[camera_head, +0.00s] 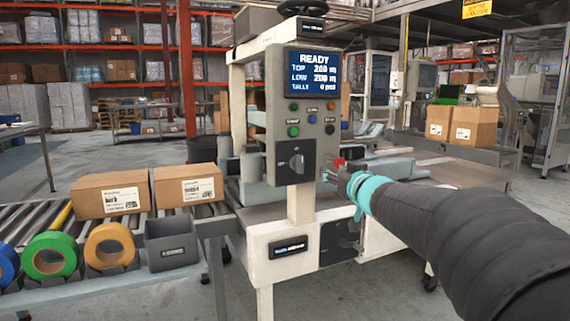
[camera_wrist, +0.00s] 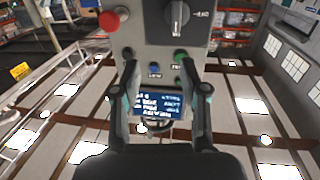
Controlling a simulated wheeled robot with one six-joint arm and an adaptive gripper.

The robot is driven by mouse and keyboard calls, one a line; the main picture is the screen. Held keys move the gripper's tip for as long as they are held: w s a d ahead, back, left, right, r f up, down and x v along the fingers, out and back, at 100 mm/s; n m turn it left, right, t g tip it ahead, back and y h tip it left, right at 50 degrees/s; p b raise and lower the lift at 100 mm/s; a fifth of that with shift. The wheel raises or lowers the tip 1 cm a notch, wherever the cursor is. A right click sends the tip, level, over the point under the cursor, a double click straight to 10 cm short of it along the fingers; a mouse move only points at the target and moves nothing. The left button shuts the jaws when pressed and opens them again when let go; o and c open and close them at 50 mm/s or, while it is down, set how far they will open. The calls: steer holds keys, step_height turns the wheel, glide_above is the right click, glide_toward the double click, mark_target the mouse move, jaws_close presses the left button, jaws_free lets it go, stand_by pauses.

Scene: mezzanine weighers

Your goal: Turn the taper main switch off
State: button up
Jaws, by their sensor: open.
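The taper main switch (camera_head: 296,161) is a grey rotary knob on a dark plate low on the taper's control panel (camera_head: 283,110). In the wrist view the switch (camera_wrist: 177,14) is at the top edge, partly cut off, its pointer roughly vertical, beside a small label too blurred to read. My gripper (camera_head: 334,172) is just right of the panel's lower part, apart from the knob. In the wrist view my gripper (camera_wrist: 158,66) has its fingers spread with nothing between them, the panel beyond.
A red button (camera_wrist: 109,20) stands near the switch, with several coloured buttons (camera_head: 310,119) above it. The lit screen (camera_head: 313,73) reads READY. Cartons (camera_head: 110,193), tape rolls (camera_head: 50,255) and a grey bin (camera_head: 171,244) are on the left conveyor.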

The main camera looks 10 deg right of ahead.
mark_target(302, 160)
steer(key=w+a+y, duration=0.1)
steer(key=w+a, duration=0.1)
steer(key=w, duration=0.3)
steer(key=w+a+n, duration=0.1)
steer(key=w, duration=0.4)
steer(key=w+a+y, duration=0.1)
steer(key=w+a, duration=0.1)
steer(key=w, duration=0.3)
steer(key=shift+w+a+f+y, duration=0.15)
steer(key=shift+a+f+y, duration=0.1)
steer(key=shift+a+y, duration=0.05)
jaws_close()
